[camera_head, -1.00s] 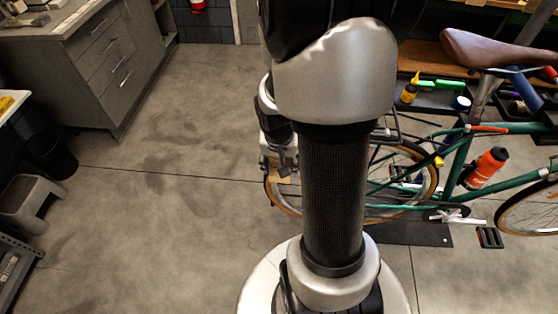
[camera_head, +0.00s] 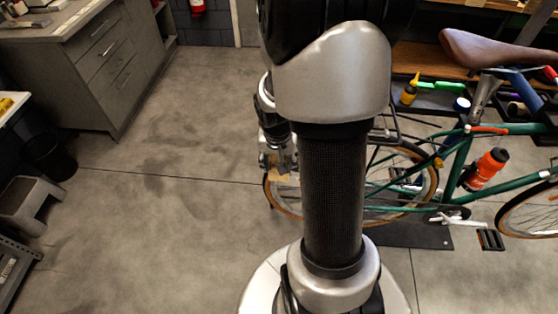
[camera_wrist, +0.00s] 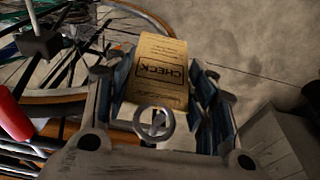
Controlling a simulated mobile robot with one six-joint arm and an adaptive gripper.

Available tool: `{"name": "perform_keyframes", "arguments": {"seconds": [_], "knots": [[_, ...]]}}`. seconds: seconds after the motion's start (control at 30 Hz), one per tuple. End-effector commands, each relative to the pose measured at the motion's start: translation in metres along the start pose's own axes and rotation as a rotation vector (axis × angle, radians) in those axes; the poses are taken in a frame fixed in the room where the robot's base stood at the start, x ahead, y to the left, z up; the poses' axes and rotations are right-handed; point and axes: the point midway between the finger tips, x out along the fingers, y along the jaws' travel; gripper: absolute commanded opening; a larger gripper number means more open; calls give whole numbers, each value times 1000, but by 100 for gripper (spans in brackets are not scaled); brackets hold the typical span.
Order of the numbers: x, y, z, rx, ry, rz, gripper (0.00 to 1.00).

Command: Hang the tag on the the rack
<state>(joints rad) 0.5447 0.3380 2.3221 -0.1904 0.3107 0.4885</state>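A tan paper tag (camera_wrist: 160,75) printed "CHECK" sits between the blue-padded fingers of my gripper (camera_wrist: 160,90), with a metal ring (camera_wrist: 154,123) at its near end. The fingers are at its two side edges and seem to grip it. In the head view my gripper (camera_head: 280,160) hangs left of my arm column, with a small part of the tag (camera_head: 286,178) showing below it. A dark rear rack (camera_head: 387,136) stands above the bicycle's rear wheel, partly hidden by my arm. The tag is apart from the rack.
The green bicycle (camera_head: 455,170) stands at right, with an orange bottle (camera_head: 487,167) on its frame. Its rear wheel (camera_wrist: 60,98) is close on the left in the wrist view, beside a red cylinder (camera_wrist: 12,115). Open floor (camera_head: 170,200) lies left.

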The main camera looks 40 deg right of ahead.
Motion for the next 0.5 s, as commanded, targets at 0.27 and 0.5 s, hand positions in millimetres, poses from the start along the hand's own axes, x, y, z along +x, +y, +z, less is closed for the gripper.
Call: {"name": "perform_keyframes", "arguments": {"seconds": [0.27,0.5], "knots": [[0,0,0,0,0,0,71],[0,0,0,0,0,0,74]]}}
